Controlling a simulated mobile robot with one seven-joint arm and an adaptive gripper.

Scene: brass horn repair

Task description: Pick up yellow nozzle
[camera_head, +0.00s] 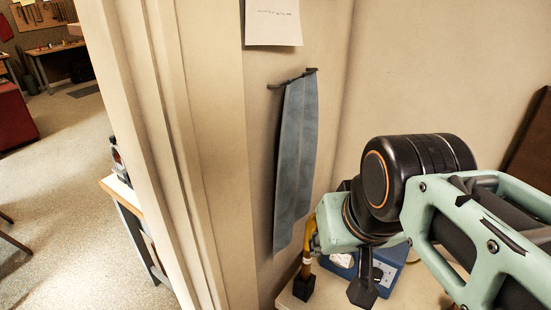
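A slim yellow-orange piece with a bend at its top, which looks like the yellow nozzle (309,242), stands nearly upright just left of my wrist. It has a pale band low down, and its lower end meets a small black block (303,287) at the bench's left edge. My gripper (362,288) points down beside it, to the right; only a dark finger-like part shows below the green wrist housing. The housing overlaps the nozzle's upper right side in the picture. I cannot tell whether they touch, or whether the fingers are apart.
A blue box with pale panels (388,277) stands on the light bench (420,297) behind my gripper. A blue-grey cloth (296,160) hangs on the wall close by. A wall edge stands left of it, with open floor (60,180) beyond.

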